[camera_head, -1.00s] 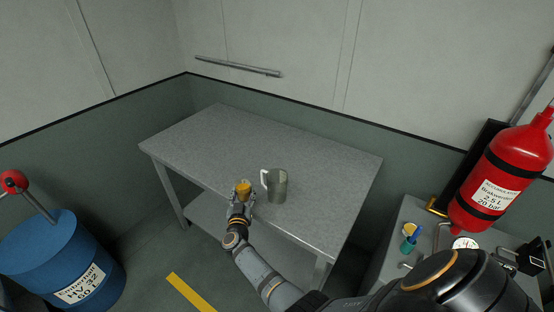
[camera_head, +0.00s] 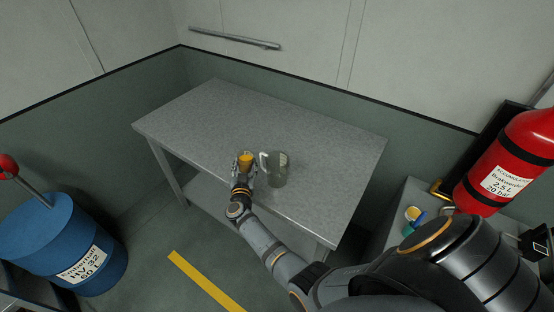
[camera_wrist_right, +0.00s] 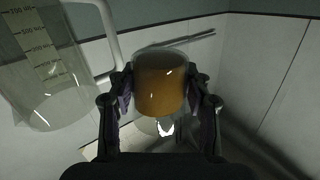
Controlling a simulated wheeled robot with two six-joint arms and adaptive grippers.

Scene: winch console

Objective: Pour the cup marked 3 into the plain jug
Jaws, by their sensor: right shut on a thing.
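My right gripper (camera_head: 245,163) is shut on a small cup (camera_head: 245,159) of orange-yellow liquid, near the table's front edge. In the right wrist view the cup (camera_wrist_right: 160,84) sits between both fingers and looks about upright, its liquid well up the wall. No number shows on the side in view. The clear jug (camera_head: 277,170) with a pale handle stands on the table just right of the cup. It also shows at the left of the right wrist view (camera_wrist_right: 45,75), with graduation marks and seemingly empty. My left gripper is out of view.
The grey table (camera_head: 320,145) is otherwise bare. A side console at the right carries a yellow-topped cup (camera_head: 413,213) and a teal holder (camera_head: 408,229), below a red cylinder (camera_head: 508,165). A blue drum (camera_head: 60,245) stands at the left.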

